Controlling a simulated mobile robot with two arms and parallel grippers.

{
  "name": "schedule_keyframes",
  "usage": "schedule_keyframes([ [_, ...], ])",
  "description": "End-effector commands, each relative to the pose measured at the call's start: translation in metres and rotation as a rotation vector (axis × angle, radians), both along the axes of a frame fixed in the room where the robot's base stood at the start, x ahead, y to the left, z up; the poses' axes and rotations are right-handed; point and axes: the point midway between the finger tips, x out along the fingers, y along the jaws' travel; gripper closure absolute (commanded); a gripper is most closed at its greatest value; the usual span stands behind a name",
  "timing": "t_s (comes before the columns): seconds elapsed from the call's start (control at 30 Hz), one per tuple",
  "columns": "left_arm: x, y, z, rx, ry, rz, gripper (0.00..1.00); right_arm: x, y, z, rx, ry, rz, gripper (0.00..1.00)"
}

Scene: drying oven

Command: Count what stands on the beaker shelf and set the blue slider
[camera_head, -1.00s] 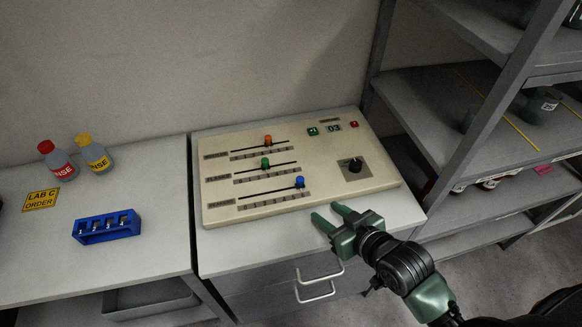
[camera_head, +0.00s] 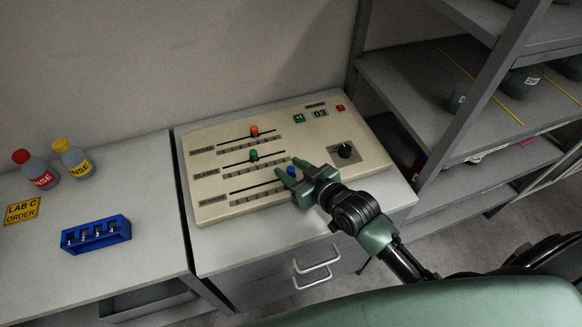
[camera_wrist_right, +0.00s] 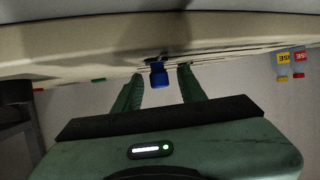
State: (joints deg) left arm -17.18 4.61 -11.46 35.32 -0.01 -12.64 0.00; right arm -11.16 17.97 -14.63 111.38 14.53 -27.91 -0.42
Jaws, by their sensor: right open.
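The beige control panel (camera_head: 215,196) has three sliders, with orange, green and blue knobs. The blue slider knob (camera_head: 292,171) sits toward the right part of the lowest track. My right gripper (camera_head: 290,181) is open at that knob. In the right wrist view the blue knob (camera_wrist_right: 159,75) shows between the two fingers, near their tips; I cannot tell whether they touch it. The orange knob (camera_head: 254,130) and green knob (camera_head: 253,154) sit on the upper tracks. The beaker shelf (camera_head: 400,80) at the right holds dark beakers (camera_head: 522,82), some cut off by the frame. My left gripper is not in view.
The panel also has a dark dial (camera_head: 345,151), a display reading 03 (camera_head: 320,113), a green button (camera_head: 299,118) and a red button (camera_head: 340,107). Left on the bench are a blue rack (camera_head: 97,234), two rinse bottles (camera_head: 74,158) and a yellow sign (camera_head: 22,211). Yellow strips (camera_head: 490,90) cross the shelf.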

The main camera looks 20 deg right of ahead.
Motion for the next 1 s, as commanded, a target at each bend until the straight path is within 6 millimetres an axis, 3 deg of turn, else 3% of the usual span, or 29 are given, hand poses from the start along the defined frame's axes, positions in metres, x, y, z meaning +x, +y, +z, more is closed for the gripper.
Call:
schedule_keyframes([
  [0.17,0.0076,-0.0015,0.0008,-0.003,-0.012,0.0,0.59,-0.0001,0.0002,-0.0001,0.0,0.0,0.0,0.59],
  [0.3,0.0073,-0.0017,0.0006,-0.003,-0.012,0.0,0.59,-0.0002,0.0001,-0.0001,0.0,0.0,0.0,0.98],
  [0.33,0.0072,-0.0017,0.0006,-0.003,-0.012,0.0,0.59,-0.0002,0.0001,-0.0001,0.001,0.0,0.0,1.0],
  [1.0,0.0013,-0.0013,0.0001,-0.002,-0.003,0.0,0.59,-0.0004,0.0,-0.0001,0.0,0.0,0.0,1.0],
])
